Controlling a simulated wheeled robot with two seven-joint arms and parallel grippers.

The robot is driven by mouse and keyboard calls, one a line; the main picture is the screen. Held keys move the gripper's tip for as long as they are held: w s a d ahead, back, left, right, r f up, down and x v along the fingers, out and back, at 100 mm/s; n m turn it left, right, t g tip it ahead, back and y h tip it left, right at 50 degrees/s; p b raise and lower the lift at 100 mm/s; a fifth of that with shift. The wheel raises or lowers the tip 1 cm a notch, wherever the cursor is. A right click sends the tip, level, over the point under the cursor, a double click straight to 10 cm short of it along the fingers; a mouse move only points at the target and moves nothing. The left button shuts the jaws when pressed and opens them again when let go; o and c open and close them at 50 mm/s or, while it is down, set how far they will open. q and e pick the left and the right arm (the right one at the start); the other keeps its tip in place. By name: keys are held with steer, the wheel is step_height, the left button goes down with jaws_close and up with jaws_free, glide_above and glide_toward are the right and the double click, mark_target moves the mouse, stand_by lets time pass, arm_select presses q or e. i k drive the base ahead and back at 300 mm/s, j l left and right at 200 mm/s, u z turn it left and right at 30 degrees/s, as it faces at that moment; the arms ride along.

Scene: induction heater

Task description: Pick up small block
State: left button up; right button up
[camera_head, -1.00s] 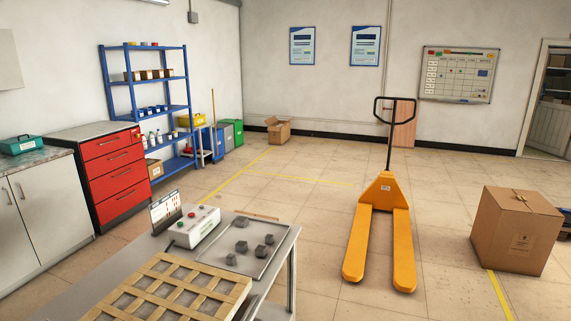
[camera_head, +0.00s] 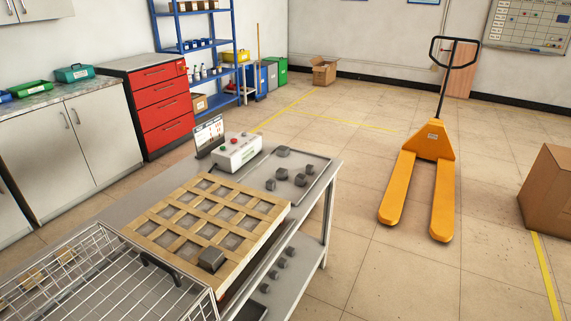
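Several small dark grey blocks lie on the tray (camera_head: 319,170) at the far right end of the table; one small block (camera_head: 300,180) sits near the tray's middle and another (camera_head: 283,151) at its back. A larger grey block (camera_head: 211,259) rests on the front right part of the wooden grid (camera_head: 160,234). More small blocks (camera_head: 282,263) lie on the lower shelf below the table's right edge. Neither of my grippers shows in the head view.
A wire basket (camera_head: 104,293) stands at the table's near left. A white control box (camera_head: 238,153) with red and green buttons and a small screen (camera_head: 208,135) stand behind the grid. An orange pallet jack (camera_head: 432,150) and a cardboard box (camera_head: 552,188) stand right; the floor between table and jack is clear.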

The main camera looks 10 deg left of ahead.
mark_target(270, 183)
steer(key=i+l+u, duration=0.1)
steer(key=u, duration=0.3)
steer(key=i+l+u, duration=0.15)
steer(key=u, duration=0.2)
steer(key=i+l+u, duration=0.15)
steer(key=u, duration=0.25)
